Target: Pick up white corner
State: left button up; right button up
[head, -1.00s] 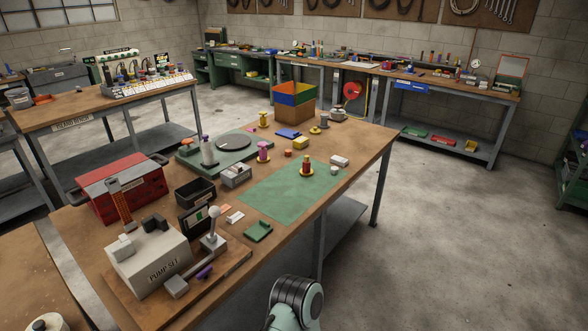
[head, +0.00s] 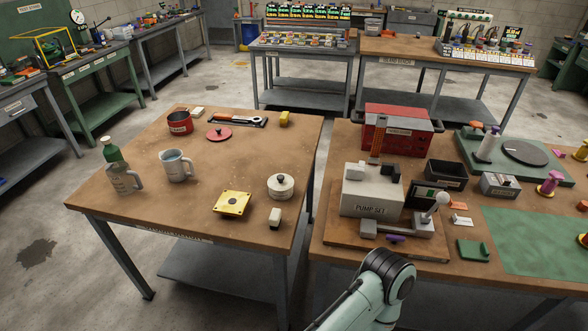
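I cannot tell for sure which piece is the white corner. One small off-white block (head: 275,217) stands near the front right edge of the left table. A flatter cream block (head: 198,112) lies at that table's back, beside the red pot. A small flat white piece (head: 461,220) lies on the right table, right of the pump set. A part of my own arm shows at the bottom, in front of the right table. Neither gripper shows in the view.
The left table (head: 130,208) also bears a red pot (head: 180,123), a grey jug (head: 176,165), a yellow plate (head: 232,203) and a lidded round pot (head: 281,186). The pump set (head: 370,192) and a red toolbox (head: 398,130) crowd the right table. A narrow gap separates the tables.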

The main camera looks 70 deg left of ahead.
aim_at(355, 173)
jog(key=u, duration=1.75)
